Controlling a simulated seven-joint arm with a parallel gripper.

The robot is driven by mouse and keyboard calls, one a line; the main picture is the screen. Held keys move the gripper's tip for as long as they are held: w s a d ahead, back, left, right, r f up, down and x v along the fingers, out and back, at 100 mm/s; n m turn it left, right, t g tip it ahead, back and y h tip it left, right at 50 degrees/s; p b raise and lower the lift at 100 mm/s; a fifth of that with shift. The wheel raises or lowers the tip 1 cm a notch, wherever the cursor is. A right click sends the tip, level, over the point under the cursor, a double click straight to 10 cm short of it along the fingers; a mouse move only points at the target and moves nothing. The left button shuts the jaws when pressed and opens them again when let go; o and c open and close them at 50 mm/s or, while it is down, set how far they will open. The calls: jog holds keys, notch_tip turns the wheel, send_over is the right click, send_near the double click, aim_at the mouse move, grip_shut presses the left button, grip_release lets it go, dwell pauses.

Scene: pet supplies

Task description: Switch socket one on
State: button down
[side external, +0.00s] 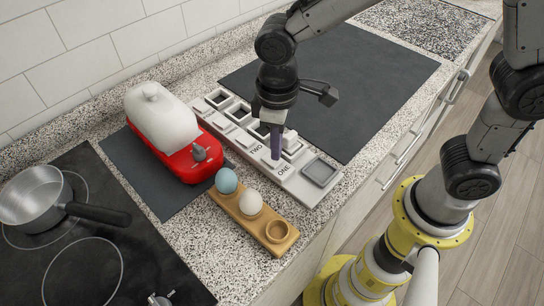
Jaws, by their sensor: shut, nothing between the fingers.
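A pale socket strip (303,189) lies on the speckled counter, with several square dark-centred sockets and labels along its near edge. The label ONE is readable at its near right end, beside the end socket (320,172), and TWO is further left. A white raised block (293,148) on the strip, perhaps a switch, stands just right of my fingers. My gripper (275,158) is shut and empty, pointing down over the strip close to the ONE label. I cannot tell whether its tips touch the strip. My gripper hides part of the strip, and the switch position is unclear.
A red and white appliance (170,130) stands on a dark mat left of the strip. A wooden holder (277,231) with a blue egg (227,181) and a white egg (250,202) lies in front. A saucepan (35,197) sits on the hob. A dark mat (375,75) behind is clear.

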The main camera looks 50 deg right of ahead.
jog(key=shift+f, duration=1)
dwell(0.8)
jog(key=shift+r, duration=3.55)
